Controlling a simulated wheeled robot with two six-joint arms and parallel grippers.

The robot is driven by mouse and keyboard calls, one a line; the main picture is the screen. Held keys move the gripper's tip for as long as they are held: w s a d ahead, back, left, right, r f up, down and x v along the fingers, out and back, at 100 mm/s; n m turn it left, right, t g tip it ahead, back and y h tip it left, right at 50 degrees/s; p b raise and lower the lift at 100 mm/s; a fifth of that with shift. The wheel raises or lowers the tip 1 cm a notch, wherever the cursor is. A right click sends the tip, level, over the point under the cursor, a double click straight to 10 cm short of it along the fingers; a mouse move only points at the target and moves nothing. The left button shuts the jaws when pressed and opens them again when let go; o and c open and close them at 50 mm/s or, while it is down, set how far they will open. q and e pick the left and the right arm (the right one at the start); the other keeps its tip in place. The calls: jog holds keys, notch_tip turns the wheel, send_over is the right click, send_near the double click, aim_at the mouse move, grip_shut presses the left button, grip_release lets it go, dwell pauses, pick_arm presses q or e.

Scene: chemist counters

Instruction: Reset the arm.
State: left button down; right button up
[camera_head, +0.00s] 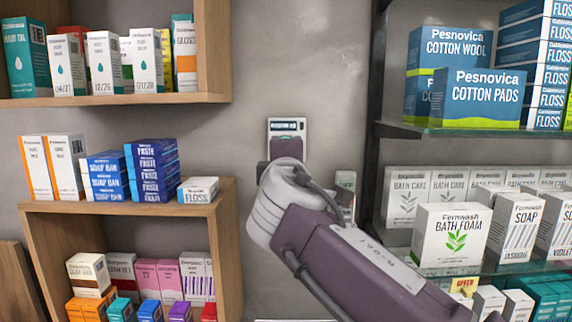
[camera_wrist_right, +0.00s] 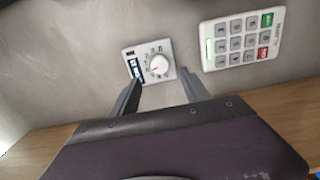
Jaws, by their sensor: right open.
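My right arm reaches up from the lower right in the head view, its purple link and pale joint in front of the grey wall. My right gripper (camera_wrist_right: 160,75) is open and empty in the right wrist view, its two dark fingers pointing at the wall. A white dial unit (camera_wrist_right: 149,62) with a round knob and small display lies beyond the fingertips; I cannot tell if they touch it. In the head view a white unit with a display (camera_head: 287,125) shows above the purple wrist part, its lower portion hidden. My left gripper is not in view.
A keypad (camera_wrist_right: 242,40) with a green and a red key is on the wall beside the dial unit. Wooden shelves (camera_head: 120,208) with boxes stand at the left. Glass shelves (camera_head: 470,131) with boxes stand at the right, close to my right arm. The wall between is mostly bare.

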jog(key=shift+s, duration=1.1)
